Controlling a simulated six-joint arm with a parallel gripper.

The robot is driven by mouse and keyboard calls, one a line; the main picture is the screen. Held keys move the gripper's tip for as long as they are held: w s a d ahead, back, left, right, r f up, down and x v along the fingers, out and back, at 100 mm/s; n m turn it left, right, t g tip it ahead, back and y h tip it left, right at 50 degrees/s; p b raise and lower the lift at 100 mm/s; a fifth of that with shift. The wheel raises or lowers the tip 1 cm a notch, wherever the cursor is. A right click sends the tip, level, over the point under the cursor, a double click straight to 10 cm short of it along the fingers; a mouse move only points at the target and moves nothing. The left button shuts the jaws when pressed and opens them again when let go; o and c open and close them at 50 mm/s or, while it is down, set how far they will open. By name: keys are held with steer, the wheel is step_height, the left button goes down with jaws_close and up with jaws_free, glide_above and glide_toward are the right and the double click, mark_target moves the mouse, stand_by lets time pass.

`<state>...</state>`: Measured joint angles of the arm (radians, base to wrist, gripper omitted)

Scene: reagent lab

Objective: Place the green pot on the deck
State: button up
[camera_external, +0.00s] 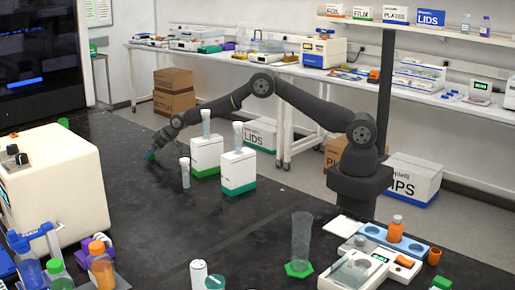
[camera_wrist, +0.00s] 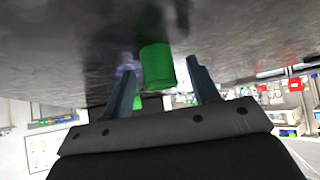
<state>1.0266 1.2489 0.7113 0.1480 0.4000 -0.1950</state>
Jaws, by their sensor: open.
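The green pot (camera_wrist: 157,66) shows in the wrist view between the two fingers of my gripper (camera_wrist: 160,72). The fingers are spread, with a visible gap on each side of the pot. The wrist view is tipped, with the dark bench surface across the top and the pot against it. In the external view my gripper (camera_external: 154,150) is low over the far left part of the black bench top (camera_external: 235,225). The pot is too small there to make out clearly. No surface in view is clearly marked as the deck.
A slim clear tube (camera_external: 185,172) and two white boxes with tubes, one green-based (camera_external: 238,172) and one behind it (camera_external: 207,156), stand right of my gripper. A beige machine (camera_external: 60,180) is at the left. A balance (camera_external: 355,270) and blue tray (camera_external: 395,241) are at the front right.

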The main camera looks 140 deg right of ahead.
steer(key=shift+w+d+f, duration=0.15)
steer(key=shift+d+f, duration=0.05)
steer(key=shift+f, duration=0.05)
steer(key=c, duration=1.1)
steer(key=shift+r, duration=0.1)
step_height(320, 180, up, 18)
steer(key=shift+f, duration=0.1)
